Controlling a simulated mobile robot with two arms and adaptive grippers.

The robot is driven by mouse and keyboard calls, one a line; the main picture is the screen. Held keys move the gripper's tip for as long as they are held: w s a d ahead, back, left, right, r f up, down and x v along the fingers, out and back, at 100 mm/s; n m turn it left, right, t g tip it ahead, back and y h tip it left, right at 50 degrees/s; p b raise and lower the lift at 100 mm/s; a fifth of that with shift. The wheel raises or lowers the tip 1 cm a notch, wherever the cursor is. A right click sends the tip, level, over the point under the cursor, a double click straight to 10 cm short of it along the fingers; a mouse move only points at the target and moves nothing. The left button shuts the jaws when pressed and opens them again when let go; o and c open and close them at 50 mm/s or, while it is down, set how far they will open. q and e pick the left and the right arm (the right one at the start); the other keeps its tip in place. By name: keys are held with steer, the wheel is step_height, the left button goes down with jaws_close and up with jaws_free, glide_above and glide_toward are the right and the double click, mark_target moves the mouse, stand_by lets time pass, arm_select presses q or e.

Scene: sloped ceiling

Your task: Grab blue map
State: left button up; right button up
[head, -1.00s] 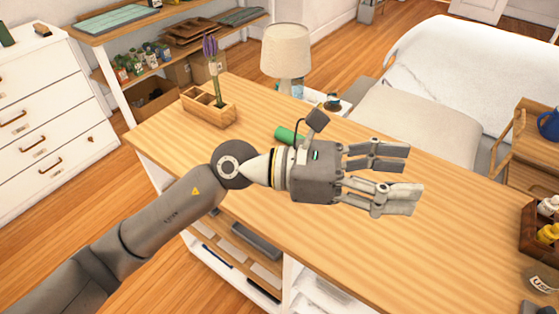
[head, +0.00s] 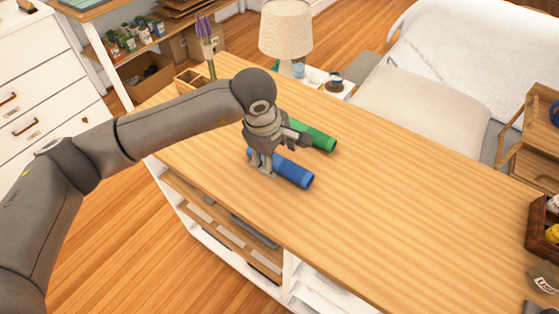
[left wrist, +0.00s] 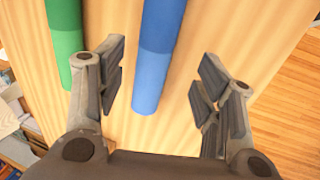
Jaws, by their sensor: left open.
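The blue map (head: 296,173) is a rolled blue tube lying on the wooden table. In the left wrist view the blue map (left wrist: 155,60) lies between the open fingers, with space on both sides. My left gripper (head: 262,168) points down over the tube's left end in the head view, and its fingers hide that end. In the left wrist view my left gripper (left wrist: 160,92) is open and empty. I cannot tell whether the fingers touch the table. My right gripper is not in view.
A green tube (head: 318,138) lies close behind the blue one, and it also shows outside the left finger in the wrist view (left wrist: 64,35). A wooden planter (head: 190,80) stands at the table's far left.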

mark_target(281, 163)
arm_select(q)
steer(key=shift+w+d+f+p, duration=0.2)
steer(key=shift+f+p, duration=0.2)
steer(key=shift+f, duration=0.2)
steer(key=p+x, duration=0.1)
steer(key=x, duration=0.2)
steer(key=shift+w+d+f, duration=0.15)
steer(key=shift+f, duration=0.1)
steer(key=shift+w+f, duration=0.1)
steer(key=shift+f, duration=0.25)
steer(key=shift+c, duration=0.4)
steer(key=c, duration=1)
